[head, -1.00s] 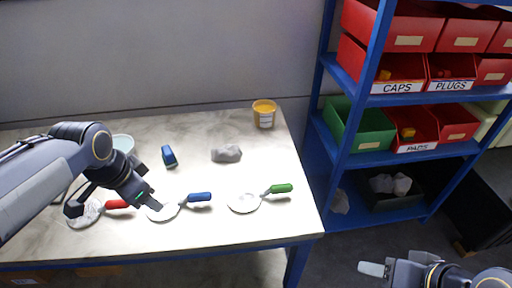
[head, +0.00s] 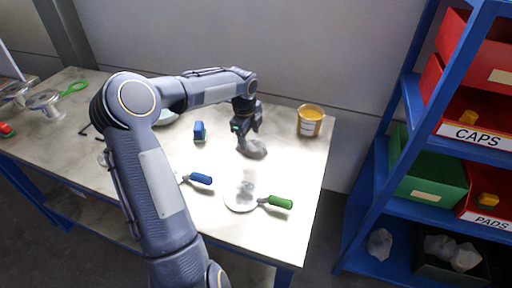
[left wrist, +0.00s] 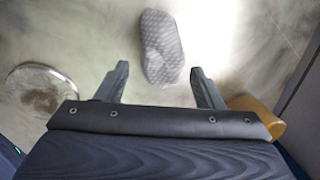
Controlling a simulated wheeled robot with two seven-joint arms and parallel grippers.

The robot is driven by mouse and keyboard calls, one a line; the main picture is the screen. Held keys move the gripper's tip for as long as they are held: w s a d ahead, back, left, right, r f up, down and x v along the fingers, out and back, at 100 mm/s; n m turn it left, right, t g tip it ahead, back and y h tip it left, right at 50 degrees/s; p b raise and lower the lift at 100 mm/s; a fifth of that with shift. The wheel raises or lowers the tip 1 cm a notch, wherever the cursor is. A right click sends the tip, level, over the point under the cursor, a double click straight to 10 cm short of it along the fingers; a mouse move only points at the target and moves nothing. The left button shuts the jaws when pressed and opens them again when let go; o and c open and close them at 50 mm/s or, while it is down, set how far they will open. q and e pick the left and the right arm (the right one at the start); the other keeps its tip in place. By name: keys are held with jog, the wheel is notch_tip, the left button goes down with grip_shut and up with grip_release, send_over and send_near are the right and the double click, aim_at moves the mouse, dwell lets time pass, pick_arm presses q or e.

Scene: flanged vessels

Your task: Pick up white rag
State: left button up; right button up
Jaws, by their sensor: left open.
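Nothing is held between the fingers. My right gripper is out of view.
A tub (head: 311,121) stands close to the right. A round flange (head: 240,194) and a green-handled tool (head: 276,202) are nearer. The shelf (head: 372,190) on the right holds bins and more pale rags (head: 452,252).

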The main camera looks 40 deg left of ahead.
aim_at(252, 144)
pick_arm(q)
jog(key=f, duration=0.2)
jog(key=w+f, duration=0.1)
jog(key=f, duration=0.1)
jog(key=shift+f, duration=0.3)
jog(key=c, duration=0.7)
jog(key=shift+c, duration=0.2)
jog(key=shift+r, duration=0.15)
